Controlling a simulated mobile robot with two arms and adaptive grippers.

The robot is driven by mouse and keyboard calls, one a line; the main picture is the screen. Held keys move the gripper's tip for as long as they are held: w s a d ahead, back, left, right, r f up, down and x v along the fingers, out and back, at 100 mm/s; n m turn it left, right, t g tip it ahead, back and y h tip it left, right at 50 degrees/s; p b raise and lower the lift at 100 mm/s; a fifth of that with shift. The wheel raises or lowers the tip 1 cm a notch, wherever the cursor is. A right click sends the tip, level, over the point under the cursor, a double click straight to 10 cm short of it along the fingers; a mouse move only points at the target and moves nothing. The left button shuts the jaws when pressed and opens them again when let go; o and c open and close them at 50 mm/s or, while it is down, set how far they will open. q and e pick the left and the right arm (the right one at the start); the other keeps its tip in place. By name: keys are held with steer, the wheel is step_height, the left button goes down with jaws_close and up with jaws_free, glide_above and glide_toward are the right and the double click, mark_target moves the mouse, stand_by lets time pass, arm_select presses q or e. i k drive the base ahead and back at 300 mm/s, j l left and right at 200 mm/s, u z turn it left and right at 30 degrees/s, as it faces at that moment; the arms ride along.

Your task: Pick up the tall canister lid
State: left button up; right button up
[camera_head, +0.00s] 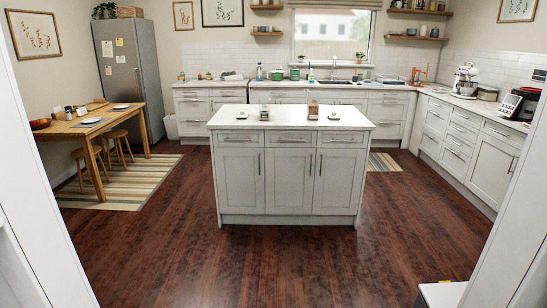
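On the white top of the kitchen island (292,122) stands a tall, clear canister with pinkish contents (313,109). A small flat lid-like piece (333,116) lies just to its right. A shorter jar (264,113) stands left of the canister, with another small flat lid-like piece (242,115) to its left. These pieces are too small to tell for sure which is the tall canister's lid; the right one is nearer to it. Neither of my grippers is in view.
Dark wooden floor is free between me and the island. A wooden table (88,122) with stools stands at left on a striped rug (125,186), near a grey fridge (130,75). Counters (490,130) line the back and right. White upright panels (500,225) flank the view.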

mark_target(337, 117)
steer(key=i+j+z, duration=0.2)
steer(key=i, duration=1.5)
steer(key=i+l+z, duration=0.1)
steer(key=i+z, duration=0.2)
steer(key=i, duration=0.55)
steer(key=i+j+z, duration=0.15)
steer(key=i+z, duration=0.15)
steer(key=i, duration=0.55)
